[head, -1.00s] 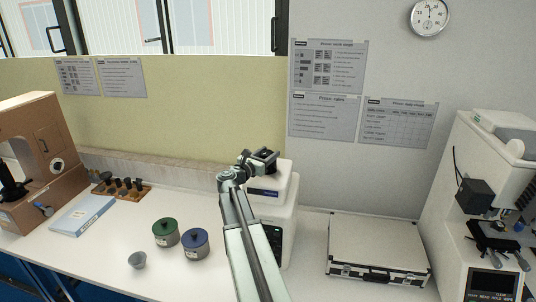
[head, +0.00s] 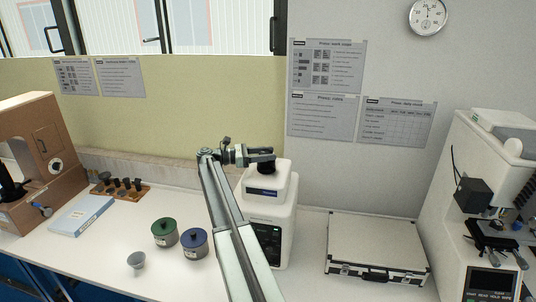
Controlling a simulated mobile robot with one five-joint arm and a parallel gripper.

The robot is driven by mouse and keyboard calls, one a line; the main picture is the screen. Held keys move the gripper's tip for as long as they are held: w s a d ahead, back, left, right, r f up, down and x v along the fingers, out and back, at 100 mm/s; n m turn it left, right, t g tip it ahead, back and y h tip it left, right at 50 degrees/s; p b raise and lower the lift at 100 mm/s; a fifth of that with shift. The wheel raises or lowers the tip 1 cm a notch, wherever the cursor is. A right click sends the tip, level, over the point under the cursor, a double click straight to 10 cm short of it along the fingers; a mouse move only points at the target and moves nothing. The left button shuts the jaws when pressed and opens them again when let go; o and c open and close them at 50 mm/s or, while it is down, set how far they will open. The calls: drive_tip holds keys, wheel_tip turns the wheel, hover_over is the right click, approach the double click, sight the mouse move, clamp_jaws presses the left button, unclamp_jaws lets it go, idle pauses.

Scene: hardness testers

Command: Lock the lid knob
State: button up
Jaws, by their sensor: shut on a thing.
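The white machine (head: 268,212) stands on the bench just right of the picture's middle, with a dark display on its front. Its lid (head: 266,187) is on top and bears a black knob (head: 266,169). My gripper (head: 266,158) reaches in from the left, at the top of the lid, and is shut on the knob. The jaws cover much of the knob, so its turned position cannot be told. My arm hides part of the machine's left side.
A silver case (head: 376,243) lies to the right. Another tester (head: 492,210) stands at far right. The wall is close behind.

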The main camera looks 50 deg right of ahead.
drive_tip(key=shift+w+r+m+g+y, duration=0.1)
drive_tip(key=shift+w+m+g+y, duration=0.05)
drive_tip(key=shift+m+g+y, duration=0.3)
drive_tip(key=o, duration=1.4)
drive_tip(key=shift+w, duration=0.1)
drive_tip(key=shift+a, duration=0.1)
drive_tip(key=v, duration=0.7)
drive_tip(key=shift+w+a, duration=0.15)
drive_tip(key=shift+a, duration=0.05)
